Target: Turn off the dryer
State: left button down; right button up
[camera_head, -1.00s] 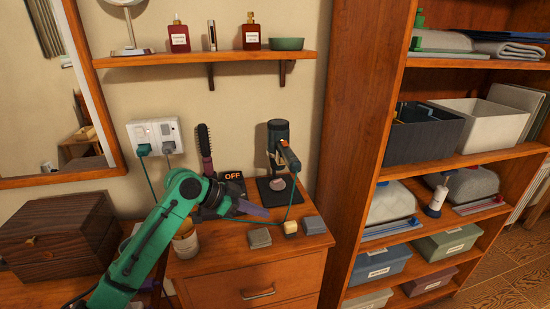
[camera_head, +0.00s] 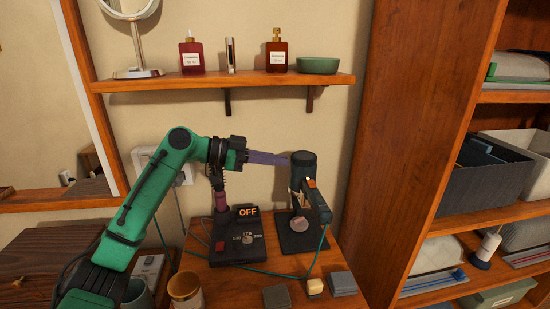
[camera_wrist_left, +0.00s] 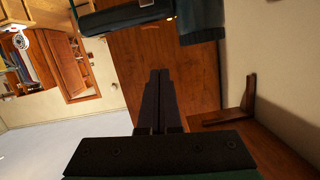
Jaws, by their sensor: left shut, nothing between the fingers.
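The dryer (camera_head: 304,174) is dark with a teal tint and sits upright in a stand (camera_head: 298,236) on the wooden cabinet top. Its handle slants down to the right and carries an orange switch (camera_head: 312,184). A dark control box (camera_head: 238,250) left of it has a dial, a red button and a sign (camera_head: 248,211) reading "OFF". My left gripper (camera_head: 287,160) is shut and empty, its tips just left of the dryer's upper body; I cannot tell whether they touch. The shut fingers also show in the left wrist view (camera_wrist_left: 158,78). My right gripper is out of view.
A shelf (camera_head: 220,84) with bottles and a green bowl (camera_head: 318,65) runs above my left arm. A jar (camera_head: 185,290) and small blocks (camera_head: 277,297) stand at the cabinet's front. A tall wooden panel (camera_head: 400,120) rises on the right. The dryer's cord crosses the cabinet top.

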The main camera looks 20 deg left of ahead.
pick_arm(q)
jog(key=p, duration=0.3)
send_over(312, 184)
jog(key=s+a, duration=0.2)
jog(key=a, duration=0.1)
jog(key=f, duration=0.2)
jog(key=w+f+p, duration=0.1)
jog(key=f, duration=0.2)
jog(key=shift+w+f, duration=0.1)
jog(key=shift+f, duration=0.05)
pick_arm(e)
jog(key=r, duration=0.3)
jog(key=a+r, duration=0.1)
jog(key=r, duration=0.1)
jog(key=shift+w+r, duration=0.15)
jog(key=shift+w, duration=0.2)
pick_arm(q)
jog(key=shift+d, duration=0.1)
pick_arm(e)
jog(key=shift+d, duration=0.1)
